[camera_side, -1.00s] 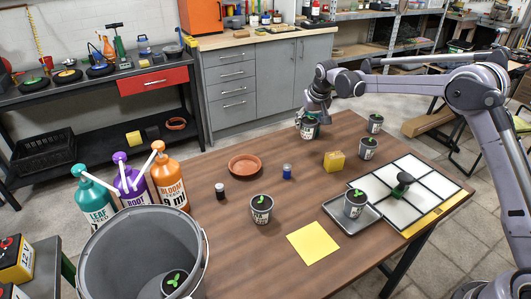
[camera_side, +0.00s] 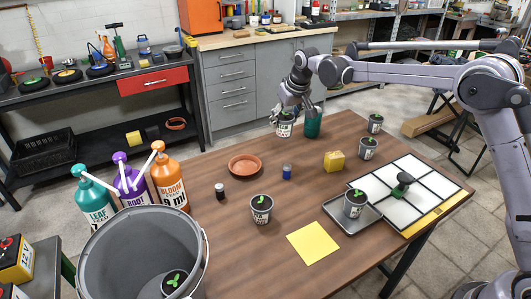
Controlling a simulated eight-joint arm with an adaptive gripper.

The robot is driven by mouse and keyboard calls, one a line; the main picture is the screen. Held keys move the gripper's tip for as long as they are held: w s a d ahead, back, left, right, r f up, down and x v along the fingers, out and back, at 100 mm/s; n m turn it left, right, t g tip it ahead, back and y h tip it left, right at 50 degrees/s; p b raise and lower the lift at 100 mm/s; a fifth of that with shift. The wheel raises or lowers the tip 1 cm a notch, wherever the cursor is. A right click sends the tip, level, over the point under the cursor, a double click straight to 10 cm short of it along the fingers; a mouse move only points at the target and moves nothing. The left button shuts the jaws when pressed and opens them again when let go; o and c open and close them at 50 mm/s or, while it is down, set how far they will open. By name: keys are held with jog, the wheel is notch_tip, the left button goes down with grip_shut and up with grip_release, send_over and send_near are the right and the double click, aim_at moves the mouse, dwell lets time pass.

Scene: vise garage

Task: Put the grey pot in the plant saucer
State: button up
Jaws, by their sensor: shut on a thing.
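My gripper (camera_side: 289,108) is shut on a grey pot (camera_side: 284,130) with a green seedling, at the far edge of the wooden table. The pot looks upright; whether its base is clear of the table is hard to tell. The plant saucer (camera_side: 245,174) is a round terracotta dish, empty, on the table nearer the camera and to the left of the held pot. The gripper's fingers are small in the picture and partly merge with the pot rim.
A green cylinder (camera_side: 312,125) stands close to the right of the held pot. A large bucket (camera_side: 135,245) and pump bottles (camera_side: 168,182) are at left.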

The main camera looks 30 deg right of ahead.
jog(key=shift+w+a+f, duration=0.6)
jog(key=shift+a+f, duration=1.25)
jog(key=shift+a, duration=0.2)
jog(key=shift+w+a+f, duration=0.65)
jog(key=shift+a+f, duration=1.15)
jog(key=shift+a, duration=0.3)
jog(key=shift+w+a+f, duration=0.6)
jog(key=shift+a+f, duration=1.25)
jog(key=shift+a, duration=0.2)
jog(key=shift+f, duration=0.1)
jog(key=o, duration=1.2)
jog(key=shift+o, duration=0.2)
